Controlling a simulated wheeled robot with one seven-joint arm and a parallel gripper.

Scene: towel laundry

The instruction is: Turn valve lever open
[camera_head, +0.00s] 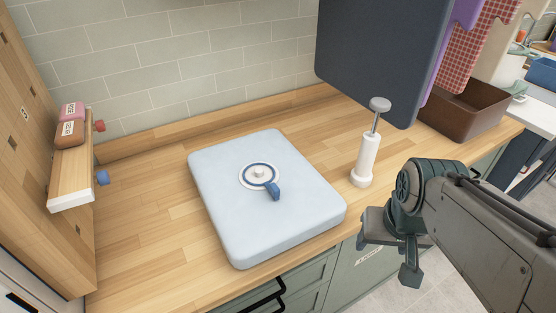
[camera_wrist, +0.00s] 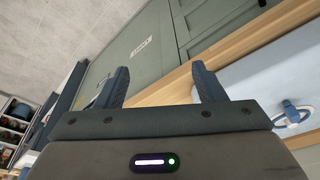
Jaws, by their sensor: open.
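The blue valve lever (camera_head: 273,191) sits on a round white dial with a blue ring (camera_head: 259,175), on top of a pale blue vacuum-bag-like slab (camera_head: 220,215) lying on the wooden counter. The lever points toward the lower right in the head view. In the wrist view the lever (camera_wrist: 292,112) shows at the far right, beside the fingers. My gripper (camera_head: 392,260) is open and empty, to the right of the slab, in front of the counter edge. It also shows in the wrist view (camera_wrist: 160,85), with its two fingers apart. It is not touching the lever.
A white hand pump (camera_head: 367,158) stands on the counter between the slab and my arm. Hanging towels (camera_head: 385,60) and a brown bin (camera_head: 465,112) are at the back right. A wooden shelf with labelled blocks (camera_head: 72,170) is at left. The counter left of the slab is clear.

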